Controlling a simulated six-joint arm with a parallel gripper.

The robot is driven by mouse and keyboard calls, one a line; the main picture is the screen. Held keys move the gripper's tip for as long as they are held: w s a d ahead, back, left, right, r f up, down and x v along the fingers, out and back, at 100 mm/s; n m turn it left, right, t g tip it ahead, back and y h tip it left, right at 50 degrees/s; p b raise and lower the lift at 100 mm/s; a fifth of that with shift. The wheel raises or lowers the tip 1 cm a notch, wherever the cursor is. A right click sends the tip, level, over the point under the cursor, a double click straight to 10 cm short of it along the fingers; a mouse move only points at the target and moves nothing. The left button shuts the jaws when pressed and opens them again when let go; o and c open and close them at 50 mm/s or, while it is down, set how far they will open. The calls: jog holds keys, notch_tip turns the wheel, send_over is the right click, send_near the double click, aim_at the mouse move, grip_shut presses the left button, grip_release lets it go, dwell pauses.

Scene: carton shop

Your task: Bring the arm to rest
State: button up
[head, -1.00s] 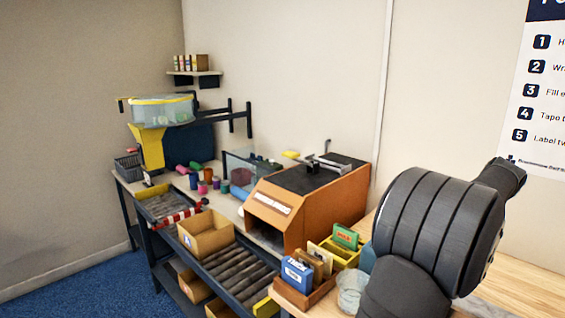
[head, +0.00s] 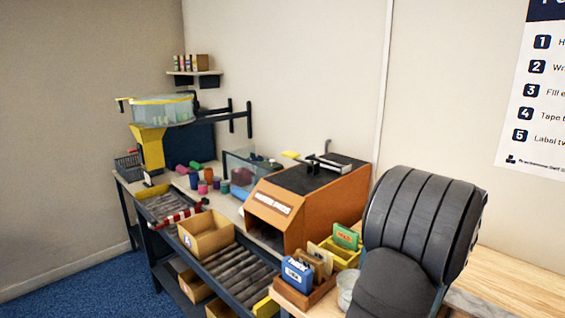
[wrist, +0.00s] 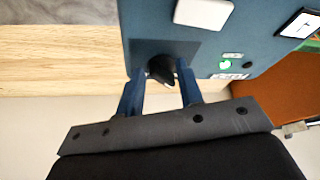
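My gripper (wrist: 160,72) shows in the wrist view with its two blue fingers apart. A small dark piece shows between or just beyond the fingertips; I see no clear contact with it. A dark blue panel (wrist: 225,45) with a pale patch and small labels lies beyond the fingers. In the head view my dark arm fills the lower right, and the gripper itself is hidden or out of frame.
An orange machine (head: 345,195) stands on the bench, left of my arm. A card holder (head: 305,290) and a yellow tray (head: 347,258) sit close to the arm. An open carton (head: 206,234) is on the rollers. Bare wooden tabletop (head: 520,270) lies at right.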

jog(key=shift+w+a+m+g+h, duration=0.2)
jog(key=shift+m+g+h, duration=0.1)
jog(key=shift+m, duration=0.65)
jog(key=shift+w+a+m+g+h, duration=0.1)
jog(key=shift+a+m+g+h, duration=0.15)
jog(key=shift+m, duration=0.7)
jog(key=shift+w+a+m+g+h, duration=0.15)
jog(key=shift+m+g+h, duration=0.3)
jog(key=shift+m, duration=1.25)
jog(key=shift+s+d+n+t+y, duration=0.15)
jog(key=shift+n+t+y, duration=0.1)
jog(key=shift+n, duration=0.5)
jog(key=shift+s+d+n+t+y, duration=0.15)
jog(key=shift+n+t, duration=0.1)
jog(key=shift+n, duration=0.5)
jog(key=shift+s+d+n+t+y, duration=0.15)
jog(key=shift+n+t+y, duration=0.25)
jog(key=shift+n, duration=1.2)
jog(key=shift+d, duration=0.1)
